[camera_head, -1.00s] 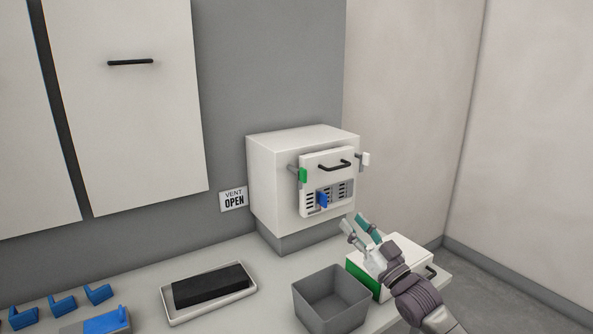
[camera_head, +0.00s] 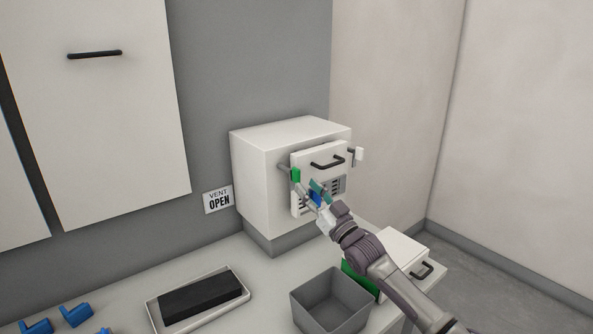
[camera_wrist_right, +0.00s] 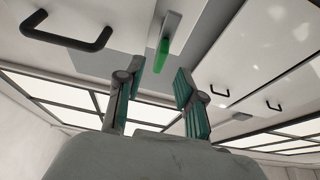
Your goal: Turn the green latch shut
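The green latch (camera_head: 296,175) is at the left edge of the door on the white box (camera_head: 268,165). It also shows in the right wrist view (camera_wrist_right: 162,52), ahead of the gap between the fingers. My right gripper (camera_head: 309,188) is open in front of the door's lower left part, just below and right of the latch. In the right wrist view its two fingers (camera_wrist_right: 153,85) stand apart with nothing between them, and no contact with the latch is visible. A blue vent tab (camera_head: 316,199) is partly hidden by the fingers. My left gripper is not in view.
A grey bin (camera_head: 330,303), a tray with a black block (camera_head: 203,294) and a white drawer unit (camera_head: 402,248) are on the counter below.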

